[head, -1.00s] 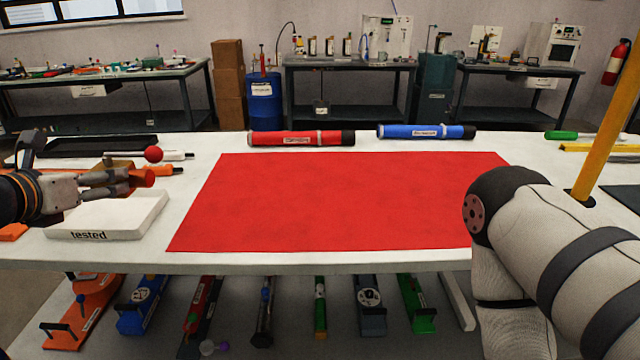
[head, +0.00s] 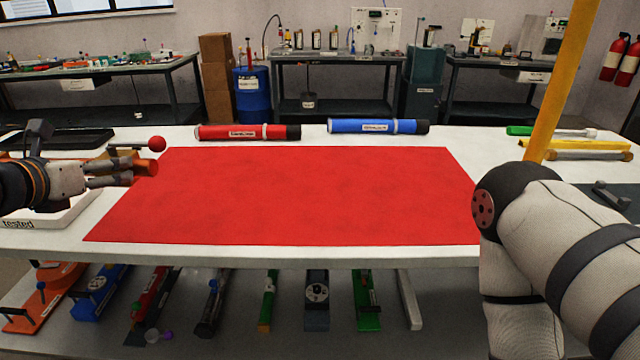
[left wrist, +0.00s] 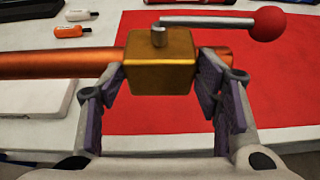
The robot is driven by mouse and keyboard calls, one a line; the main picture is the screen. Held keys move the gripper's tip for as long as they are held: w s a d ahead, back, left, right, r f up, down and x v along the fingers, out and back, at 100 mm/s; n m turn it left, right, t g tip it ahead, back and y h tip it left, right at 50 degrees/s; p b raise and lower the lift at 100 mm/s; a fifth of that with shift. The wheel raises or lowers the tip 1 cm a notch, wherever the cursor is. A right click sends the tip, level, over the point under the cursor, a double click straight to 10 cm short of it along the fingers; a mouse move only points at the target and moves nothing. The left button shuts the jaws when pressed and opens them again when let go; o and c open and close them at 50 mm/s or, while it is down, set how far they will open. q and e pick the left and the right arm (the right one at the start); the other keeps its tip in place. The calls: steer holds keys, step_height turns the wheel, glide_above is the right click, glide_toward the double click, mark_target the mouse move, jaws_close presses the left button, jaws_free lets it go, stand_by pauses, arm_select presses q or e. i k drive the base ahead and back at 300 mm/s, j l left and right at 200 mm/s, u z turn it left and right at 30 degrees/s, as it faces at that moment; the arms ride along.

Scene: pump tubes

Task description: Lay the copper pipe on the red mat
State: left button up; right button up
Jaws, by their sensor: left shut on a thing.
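The copper pipe (left wrist: 60,64) carries a brass block (left wrist: 160,75) with a lever ending in a red ball (left wrist: 269,23). My left gripper (left wrist: 162,92) is shut on the block, with one finger on each side. In the head view my left gripper (head: 125,174) holds the pipe (head: 147,167) above the table, at the left edge of the red mat (head: 290,195). Most of the pipe is hidden there behind the fingers. The mat lies flat and bare. My right gripper is out of view; only my right arm shows.
A white tray marked "tested" (head: 22,224) lies left of the mat, with a black tray (head: 60,142) behind. A red tube (head: 240,132) and a blue tube (head: 375,126) lie behind the mat. A yellow post (head: 560,85) stands at the right.

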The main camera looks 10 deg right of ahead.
mark_target(308, 204)
steer(key=l, duration=0.95)
steer(key=k+l, duration=0.15)
steer(key=l, duration=0.85)
steer(key=i+l, duration=0.1)
steer(key=l, duration=0.15)
steer(key=i+l+z, duration=0.1)
steer(key=l, duration=0.15)
